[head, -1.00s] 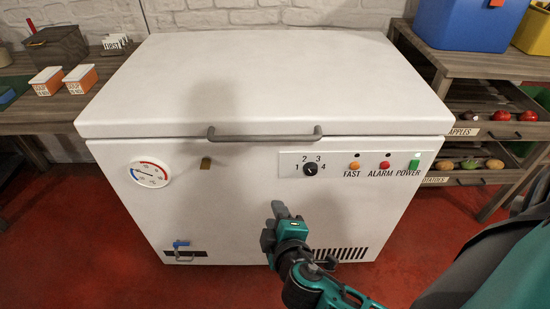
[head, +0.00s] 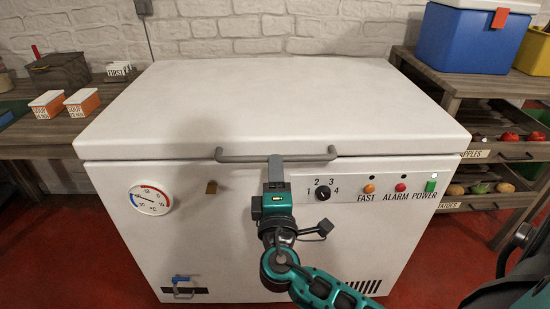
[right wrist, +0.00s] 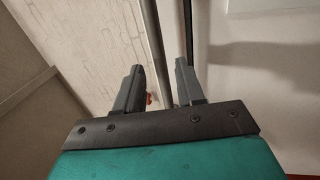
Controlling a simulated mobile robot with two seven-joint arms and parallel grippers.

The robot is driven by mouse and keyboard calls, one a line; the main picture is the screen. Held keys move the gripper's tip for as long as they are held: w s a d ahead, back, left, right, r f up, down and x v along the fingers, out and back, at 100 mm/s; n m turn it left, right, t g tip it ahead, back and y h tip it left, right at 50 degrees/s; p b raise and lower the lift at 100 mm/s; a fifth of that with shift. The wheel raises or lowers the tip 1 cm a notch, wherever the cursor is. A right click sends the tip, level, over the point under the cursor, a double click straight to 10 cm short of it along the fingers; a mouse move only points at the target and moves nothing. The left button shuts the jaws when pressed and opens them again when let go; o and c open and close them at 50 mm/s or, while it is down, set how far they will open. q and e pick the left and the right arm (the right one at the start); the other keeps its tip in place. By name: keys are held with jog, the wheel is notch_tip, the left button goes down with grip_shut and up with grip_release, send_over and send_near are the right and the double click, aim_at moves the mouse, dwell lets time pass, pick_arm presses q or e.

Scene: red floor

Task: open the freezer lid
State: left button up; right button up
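The white chest freezer (head: 235,235) stands in front of me with its lid (head: 270,105) closed. A grey bar handle (head: 240,155) runs along the lid's front edge. My right gripper (head: 275,162) is at the handle, a little right of its middle. In the right wrist view the two fingers (right wrist: 157,85) are apart, with the handle bar (right wrist: 153,45) between them and a gap on either side. The fingers do not look closed on the bar. My left gripper is not in view.
The freezer front has a dial (head: 151,198), a control knob (head: 323,191) and a blue-handled drain valve (head: 182,281). A wooden bench (head: 40,138) stands at left. A shelf with a blue cooler (head: 472,38) and produce trays stands at right. A brick wall is behind.

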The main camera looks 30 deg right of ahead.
jog(key=shift+x, duration=2.05)
jog(key=shift+c, duration=0.3)
grip_shut()
